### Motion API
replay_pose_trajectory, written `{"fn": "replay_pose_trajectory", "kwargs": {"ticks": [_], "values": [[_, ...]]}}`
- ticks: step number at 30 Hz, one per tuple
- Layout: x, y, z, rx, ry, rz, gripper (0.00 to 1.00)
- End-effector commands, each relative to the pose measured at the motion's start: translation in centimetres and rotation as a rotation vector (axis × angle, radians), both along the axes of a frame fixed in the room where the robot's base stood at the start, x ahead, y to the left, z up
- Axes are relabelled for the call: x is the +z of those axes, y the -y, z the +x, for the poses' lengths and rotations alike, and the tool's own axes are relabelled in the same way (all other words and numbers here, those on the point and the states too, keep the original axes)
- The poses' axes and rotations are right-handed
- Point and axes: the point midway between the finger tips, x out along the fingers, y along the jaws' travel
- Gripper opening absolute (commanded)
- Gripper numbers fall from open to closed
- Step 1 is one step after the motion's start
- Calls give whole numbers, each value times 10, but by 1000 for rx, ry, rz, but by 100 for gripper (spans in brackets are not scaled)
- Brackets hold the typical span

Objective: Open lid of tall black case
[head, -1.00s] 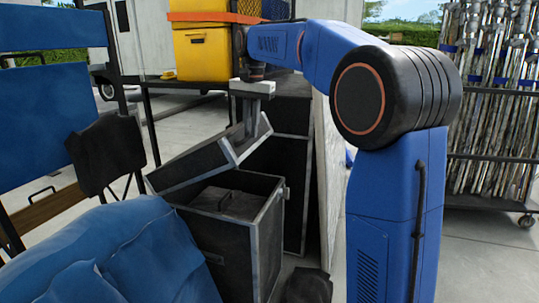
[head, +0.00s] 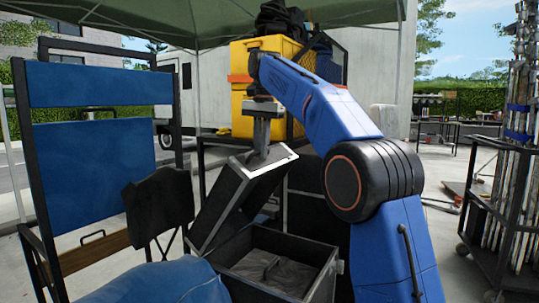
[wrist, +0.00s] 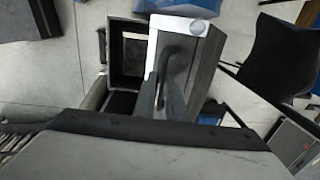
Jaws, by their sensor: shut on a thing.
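The tall black case (head: 335,272) stands below my arm at the bottom centre of the head view, with grey contents inside. Its lid (head: 232,205) is tilted up steeply on the left, leaving the case mouth open. My gripper (head: 262,152) is shut on the lid's upper edge. In the wrist view, my gripper (wrist: 162,100) covers part of the lid's edge, and the lid (wrist: 205,75) extends to the right. The dark open case (wrist: 125,60) shows to the left of the lid.
Yellow cases (head: 262,75) sit on a table behind my gripper. A rack of metal stands (head: 515,170) is at the far right. Open floor lies between it and my arm.

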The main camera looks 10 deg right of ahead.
Motion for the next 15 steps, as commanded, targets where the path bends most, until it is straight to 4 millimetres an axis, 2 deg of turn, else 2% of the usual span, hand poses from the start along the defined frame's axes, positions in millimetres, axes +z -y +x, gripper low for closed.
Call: {"fn": "replay_pose_trajectory", "kwargs": {"ticks": [3, 15], "values": [[-3, -7, 7, 3, -9, 0, 0], [-1, -10, 10, 2, -9, -1, 0]]}}
